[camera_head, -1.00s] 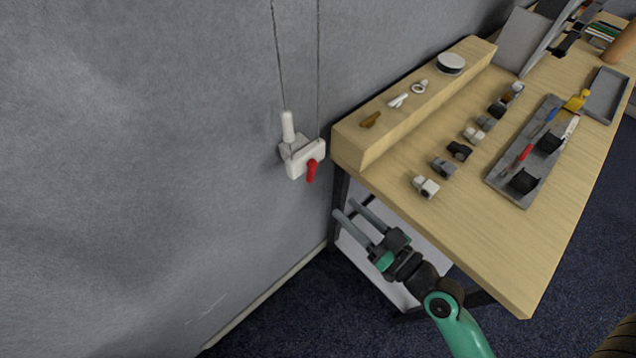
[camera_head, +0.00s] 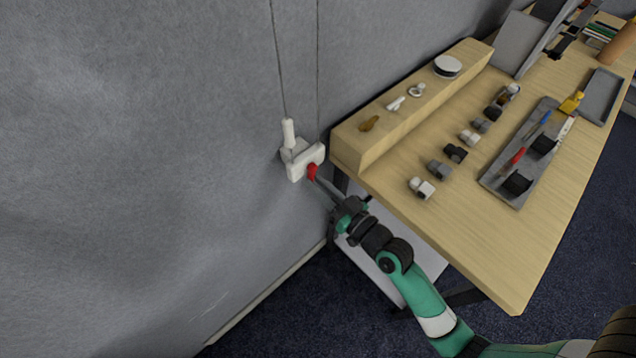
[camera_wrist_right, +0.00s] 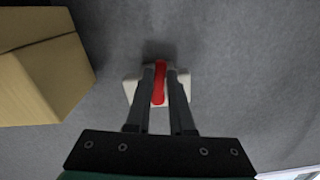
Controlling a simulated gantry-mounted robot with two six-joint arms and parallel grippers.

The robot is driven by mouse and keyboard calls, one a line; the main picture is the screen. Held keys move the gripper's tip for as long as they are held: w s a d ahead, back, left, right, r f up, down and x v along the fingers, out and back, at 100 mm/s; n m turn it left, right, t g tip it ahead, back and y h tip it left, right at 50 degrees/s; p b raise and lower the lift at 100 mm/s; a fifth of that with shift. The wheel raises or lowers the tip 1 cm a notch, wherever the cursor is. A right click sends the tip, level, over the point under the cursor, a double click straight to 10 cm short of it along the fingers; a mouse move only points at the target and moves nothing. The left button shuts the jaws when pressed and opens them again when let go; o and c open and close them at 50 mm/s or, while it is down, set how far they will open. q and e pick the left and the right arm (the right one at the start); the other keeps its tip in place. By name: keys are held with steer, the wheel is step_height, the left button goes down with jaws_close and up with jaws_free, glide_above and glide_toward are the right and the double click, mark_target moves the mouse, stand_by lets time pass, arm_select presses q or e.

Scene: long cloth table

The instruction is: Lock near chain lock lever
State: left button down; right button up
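The chain lock (camera_head: 302,160) is a small white block with a white upright handle, set against the grey wall left of the table. Its red lever (camera_head: 312,172) is at the block's lower right and points down. My right gripper (camera_head: 316,178) reaches up to it from the lower right. In the right wrist view, the two grey fingers (camera_wrist_right: 160,85) lie close along both sides of the red lever (camera_wrist_right: 159,80), with no clear gap at the tips. The white block (camera_wrist_right: 131,90) shows behind them. My left gripper is out of view.
The wooden table (camera_head: 450,235) stands to the right, with a raised wooden ledge (camera_head: 415,106) near the lock. Several small fittings and a grey tray (camera_head: 520,175) lie on it. The wall (camera_head: 140,150) left of the lock is bare.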

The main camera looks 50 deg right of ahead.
jaws_close()
steer(key=n+b, duration=0.2)
steer(key=shift+d+n+b, duration=0.3)
steer(key=shift+d+b, duration=0.05)
steer(key=shift+d, duration=0.05)
steer(key=o, duration=0.5)
jaws_free()
steer(key=shift+s, duration=0.1)
steer(key=shift+s, duration=0.1)
